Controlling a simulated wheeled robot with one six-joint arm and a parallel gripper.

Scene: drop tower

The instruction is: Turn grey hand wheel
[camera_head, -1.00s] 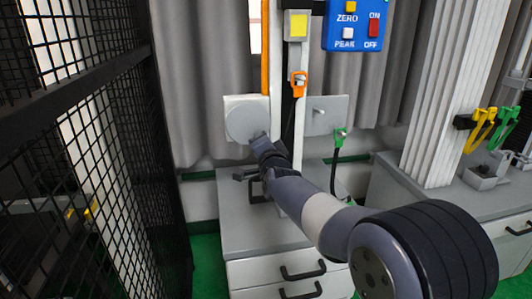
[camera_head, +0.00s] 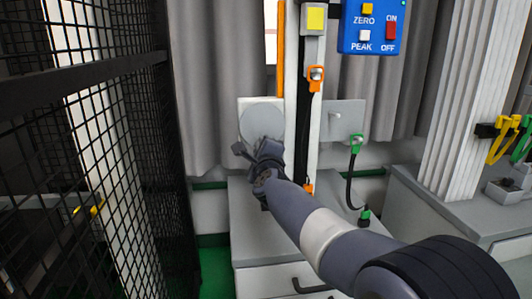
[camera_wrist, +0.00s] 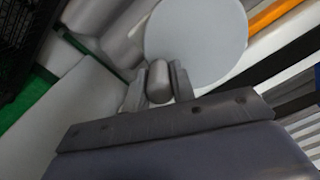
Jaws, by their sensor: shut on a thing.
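The grey hand wheel (camera_head: 258,120) is a flat round disc on a pale square plate, left of the tower's upright. In the wrist view the disc (camera_wrist: 197,38) fills the top middle. A short rounded grey handle (camera_wrist: 158,84) stands out near its lower left edge. My gripper (camera_head: 256,150) is at the wheel's lower edge. In the wrist view my gripper (camera_wrist: 157,80) has one finger on each side of the handle and is shut on it. The handle is hidden behind my gripper in the head view.
A black mesh fence (camera_head: 110,130) stands close on the left. The tower upright (camera_head: 311,130) and an orange clip (camera_head: 316,74) are right of the wheel. A grey plate (camera_head: 343,118) with a green clip (camera_head: 356,141) is further right. A grey cabinet (camera_head: 250,225) stands below.

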